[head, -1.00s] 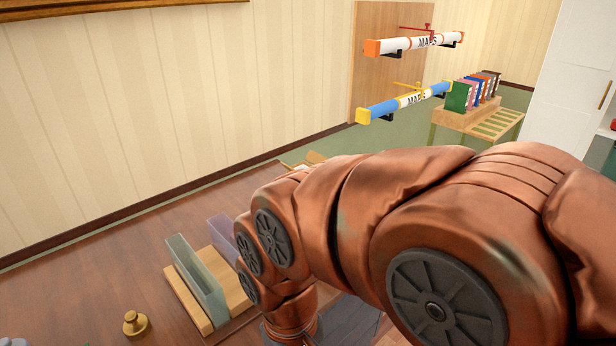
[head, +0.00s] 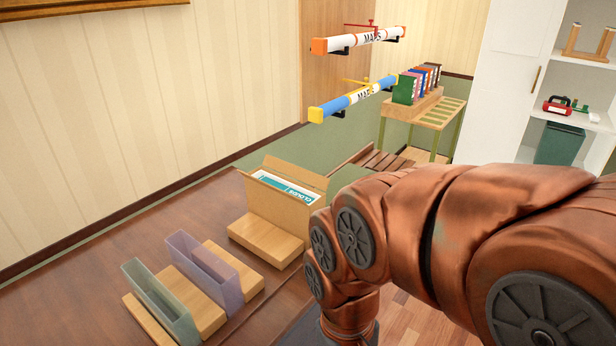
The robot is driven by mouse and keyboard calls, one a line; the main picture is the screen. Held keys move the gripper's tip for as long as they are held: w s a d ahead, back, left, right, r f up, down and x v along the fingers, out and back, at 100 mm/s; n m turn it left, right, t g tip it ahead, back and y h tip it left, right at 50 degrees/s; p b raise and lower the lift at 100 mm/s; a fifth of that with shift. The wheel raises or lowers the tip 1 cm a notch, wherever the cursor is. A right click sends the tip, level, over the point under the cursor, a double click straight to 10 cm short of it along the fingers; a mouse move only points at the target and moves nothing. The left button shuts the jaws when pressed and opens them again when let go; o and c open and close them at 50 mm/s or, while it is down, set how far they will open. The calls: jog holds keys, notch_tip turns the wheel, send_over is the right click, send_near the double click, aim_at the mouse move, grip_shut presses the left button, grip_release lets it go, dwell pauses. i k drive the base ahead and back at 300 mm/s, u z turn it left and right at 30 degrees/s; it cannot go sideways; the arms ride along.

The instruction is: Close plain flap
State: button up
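An open cardboard box (head: 275,217) stands on a wooden block on the table, left of my arm. Its back flap (head: 297,172) stands raised and tilted, and a narrower flap shows at its left end. A white and teal item with printed letters (head: 285,189) shows inside the box. I cannot tell which flap is the plain one. The box's right end is partly hidden behind my arm. My gripper is not visible; only my copper arm shows, at the right and bottom.
Two translucent bins, one greenish (head: 155,300) and one purple (head: 203,266), stand on wooden blocks left of the box. Map tubes (head: 358,40) hang on the far wall. A rack of books (head: 418,85) and a white cabinet (head: 500,85) stand behind. The table's left part is clear.

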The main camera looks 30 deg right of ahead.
aim_at(255, 180)
jog(key=u, duration=3.05)
jog(key=k, duration=0.45)
jog(key=z, duration=1.05)
